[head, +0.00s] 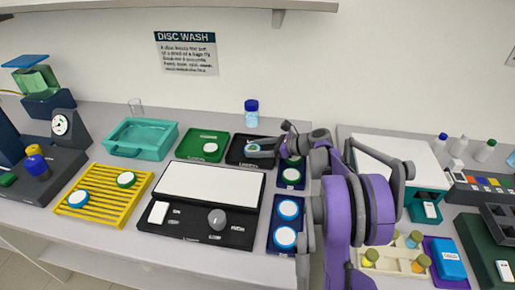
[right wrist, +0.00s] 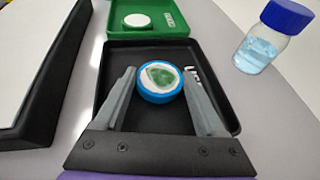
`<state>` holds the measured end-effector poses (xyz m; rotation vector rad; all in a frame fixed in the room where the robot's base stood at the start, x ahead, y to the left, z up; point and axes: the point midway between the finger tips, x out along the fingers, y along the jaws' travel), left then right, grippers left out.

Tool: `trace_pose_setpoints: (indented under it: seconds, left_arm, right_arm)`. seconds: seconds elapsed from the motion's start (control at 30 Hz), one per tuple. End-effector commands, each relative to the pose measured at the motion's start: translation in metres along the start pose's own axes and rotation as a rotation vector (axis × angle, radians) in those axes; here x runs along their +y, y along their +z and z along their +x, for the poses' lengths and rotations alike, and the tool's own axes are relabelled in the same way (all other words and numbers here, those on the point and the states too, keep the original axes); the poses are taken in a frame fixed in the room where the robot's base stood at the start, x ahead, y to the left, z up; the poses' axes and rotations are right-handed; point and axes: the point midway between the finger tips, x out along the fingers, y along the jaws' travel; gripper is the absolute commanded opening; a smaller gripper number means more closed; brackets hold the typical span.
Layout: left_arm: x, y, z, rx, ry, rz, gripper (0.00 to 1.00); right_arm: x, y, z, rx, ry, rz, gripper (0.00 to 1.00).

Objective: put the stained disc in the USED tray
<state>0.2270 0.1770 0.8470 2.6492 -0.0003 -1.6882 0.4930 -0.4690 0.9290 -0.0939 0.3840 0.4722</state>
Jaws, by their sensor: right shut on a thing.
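The stained disc (right wrist: 161,83) has a blue rim and a white face with a green stain. My right gripper (right wrist: 166,88) is shut on it, one finger on each side. It also shows in the head view (head: 254,147). The disc is over the black tray (right wrist: 145,56), whose white lettering is partly hidden by a finger. In the head view this tray (head: 235,156) stands at the back, right of a green tray. I cannot tell whether the disc touches the tray floor. My left gripper is out of view.
The green tray (head: 192,151) holds a green-rimmed disc (head: 210,147). A blue-capped bottle (head: 251,113) stands close behind the black tray. A black rig with a white panel (head: 211,185) lies in front. A yellow rack (head: 104,203) with discs is at left.

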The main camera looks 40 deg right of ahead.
Motion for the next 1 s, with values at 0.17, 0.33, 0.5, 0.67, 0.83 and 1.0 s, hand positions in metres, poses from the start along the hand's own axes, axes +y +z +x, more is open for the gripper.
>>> trace_pose_setpoints:
  seconds: [0.17,0.33,0.5,0.67,0.83,1.0]
  left_arm:
    - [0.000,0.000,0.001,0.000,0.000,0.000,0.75]
    - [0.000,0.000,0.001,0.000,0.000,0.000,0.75]
    - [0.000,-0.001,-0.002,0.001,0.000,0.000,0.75]
    - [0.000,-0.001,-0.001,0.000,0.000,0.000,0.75]
    - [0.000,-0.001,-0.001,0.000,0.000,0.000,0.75]
    - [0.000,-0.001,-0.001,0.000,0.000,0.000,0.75]
  right_arm:
    - [0.000,-0.001,0.001,0.000,0.000,0.000,0.99]
    - [0.000,-0.001,0.000,0.000,0.000,0.000,1.00]
    - [0.000,0.003,-0.005,0.000,-0.001,0.000,1.00]
    - [-0.001,0.002,-0.031,0.000,-0.003,0.001,1.00]
    - [-0.001,0.002,-0.059,0.000,-0.003,0.000,1.00]
    - [0.000,0.002,-0.074,0.000,-0.001,0.000,1.00]
